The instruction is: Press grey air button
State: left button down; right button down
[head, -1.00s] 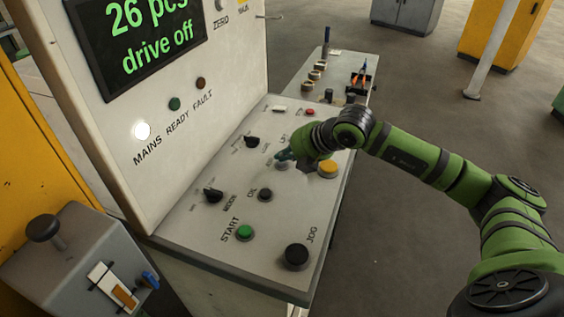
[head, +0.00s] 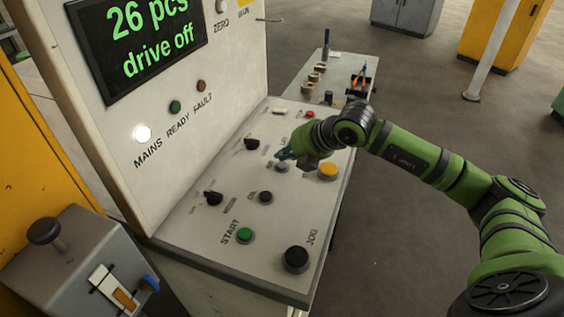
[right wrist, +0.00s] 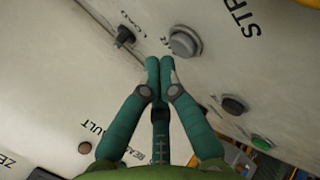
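The grey button (head: 282,166) sits on the sloped white control desk (head: 190,235), left of the yellow button. It also shows in the right wrist view as a round grey button (right wrist: 185,42) just beyond and right of my fingertips. Its lettering is mostly hidden there. My right gripper (head: 284,155) is above the desk, with its fingertips close to the grey button. In the right wrist view its two teal fingers (right wrist: 160,65) are together with nothing between them. I cannot tell whether they touch the desk. My left gripper is not in view.
Near the grey button are a yellow button (head: 328,170), a black selector knob (head: 252,144) and a dark button (head: 265,197). The green START button (head: 245,235) and black JOG button (head: 296,259) are nearer. The upright display panel (head: 140,45) rises behind the desk.

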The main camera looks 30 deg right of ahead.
aim_at(285, 166)
jog(key=shift+r, duration=0.1)
jog(key=shift+r+p, duration=1.45)
jog(key=shift+r, duration=1.1)
jog(key=shift+f, duration=0.15)
